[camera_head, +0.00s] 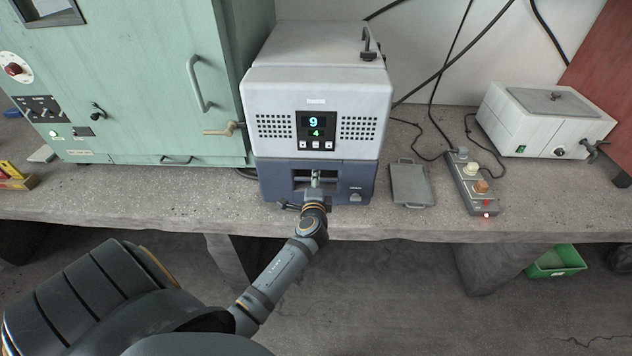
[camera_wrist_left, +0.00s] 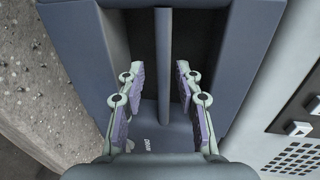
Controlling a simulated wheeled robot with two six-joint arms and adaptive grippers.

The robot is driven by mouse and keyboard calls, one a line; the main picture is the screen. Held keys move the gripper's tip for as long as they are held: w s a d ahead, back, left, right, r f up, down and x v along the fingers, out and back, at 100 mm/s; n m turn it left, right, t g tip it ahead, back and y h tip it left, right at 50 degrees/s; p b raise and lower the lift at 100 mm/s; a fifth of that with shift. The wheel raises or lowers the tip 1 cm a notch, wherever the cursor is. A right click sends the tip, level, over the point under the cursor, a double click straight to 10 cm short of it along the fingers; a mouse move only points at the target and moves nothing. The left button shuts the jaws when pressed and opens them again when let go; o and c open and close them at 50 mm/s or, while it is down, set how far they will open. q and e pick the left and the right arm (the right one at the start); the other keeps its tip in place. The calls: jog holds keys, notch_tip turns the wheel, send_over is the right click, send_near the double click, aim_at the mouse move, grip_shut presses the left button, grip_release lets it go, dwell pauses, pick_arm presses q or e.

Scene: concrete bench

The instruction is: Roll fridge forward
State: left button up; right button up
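The boxy unit (camera_head: 318,95), which looks like the fridge, stands on the concrete bench. It has a pale grey upper body, a lit display reading 9 and 4, and a dark blue lower front. My left gripper (camera_head: 315,180) is at the recess in that blue front. In the left wrist view my left gripper (camera_wrist_left: 158,95) is open, with one finger on each side of a bar (camera_wrist_left: 163,50) in the recess. Gaps show between the bar and both fingers. My right gripper is not in view.
A green cabinet (camera_head: 140,80) stands close on the left. A small grey tray (camera_head: 410,185), a switch box (camera_head: 472,182) and a white lidded bath (camera_head: 545,118) are on the right. The bench's front edge (camera_head: 400,232) is close before the unit.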

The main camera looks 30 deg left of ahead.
pick_arm(q)
jog(key=v, duration=0.7)
jog(key=shift+s, duration=0.25)
jog(key=shift+d, duration=0.1)
jog(key=s+d+f+n+g+h, duration=0.1)
jog(key=s+d+f+g+h, duration=0.15)
jog(key=f, duration=0.75)
jog(key=s+d+f+n+g+h+p, duration=0.1)
jog(key=s+f, duration=0.3)
jog(key=f, duration=0.5)
jog(key=s+d+f+n+g+h, duration=0.15)
jog(key=s+f, duration=0.25)
jog(key=f, duration=0.6)
jog(key=s+f+n+g, duration=0.2)
jog(key=s+f, duration=0.3)
jog(key=s, duration=0.5)
jog(key=s+a+f+n+g+h, duration=0.1)
jog(key=s+f+n+g, duration=0.1)
jog(key=s+f, duration=0.4)
jog(key=s+f+n+g+h+p, duration=0.1)
jog(key=s+f+n+g, duration=0.2)
jog(key=s, duration=1.1)
notch_tip(320, 180, down, 3)
jog(key=shift+a+f+n, duration=0.15)
jog(key=shift+a+n, duration=0.1)
jog(key=shift+n, duration=0.2)
